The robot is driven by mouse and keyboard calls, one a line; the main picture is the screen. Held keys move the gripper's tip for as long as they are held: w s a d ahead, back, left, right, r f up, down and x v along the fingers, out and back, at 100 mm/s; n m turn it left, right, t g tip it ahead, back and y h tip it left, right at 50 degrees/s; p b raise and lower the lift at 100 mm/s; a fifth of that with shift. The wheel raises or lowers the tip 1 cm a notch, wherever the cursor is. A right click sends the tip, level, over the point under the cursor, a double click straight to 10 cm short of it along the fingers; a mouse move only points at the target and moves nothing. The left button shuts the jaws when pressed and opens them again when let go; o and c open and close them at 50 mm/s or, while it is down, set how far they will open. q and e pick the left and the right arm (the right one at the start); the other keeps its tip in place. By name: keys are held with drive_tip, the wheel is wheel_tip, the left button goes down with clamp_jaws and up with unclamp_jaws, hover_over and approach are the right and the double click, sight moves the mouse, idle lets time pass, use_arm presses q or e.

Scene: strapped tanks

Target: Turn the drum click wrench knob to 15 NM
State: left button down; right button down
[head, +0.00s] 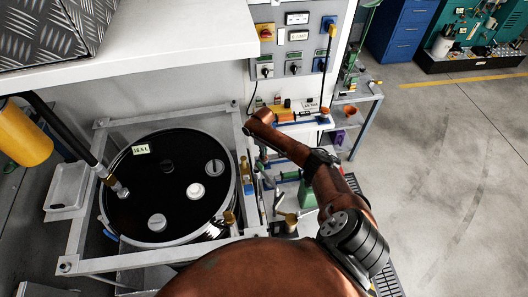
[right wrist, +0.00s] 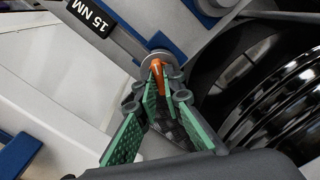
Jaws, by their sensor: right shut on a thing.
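In the right wrist view an orange knob (right wrist: 157,78) sits against a round grey disc at the end of a grey and blue bar. A black label (right wrist: 92,16) reading 15 NM is beside it at the upper left. My right gripper (right wrist: 159,86), with green pads, is shut on the orange knob. The drum (head: 125,217) is black-topped and strapped in a pale frame in the head view. Its dark ribbed side also shows at the right of the wrist view (right wrist: 270,90). In the head view my right arm hides much of the gripper's surroundings. My left gripper is out of view.
A pale metal frame (head: 75,225) surrounds the drum. A bench with tools (head: 295,125) stands behind my right arm, under a switch panel (head: 295,45). A yellow cylinder (head: 22,132) hangs at the left. Open floor (head: 450,190) lies to the right.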

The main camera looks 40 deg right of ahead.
drive_tip(key=shift+m+p, duration=0.35)
drive_tip(key=shift+m, duration=0.25)
drive_tip(key=c, duration=2)
unclamp_jaws()
drive_tip(key=shift+c, duration=0.2)
wheel_tip(320, 180, up, 12)
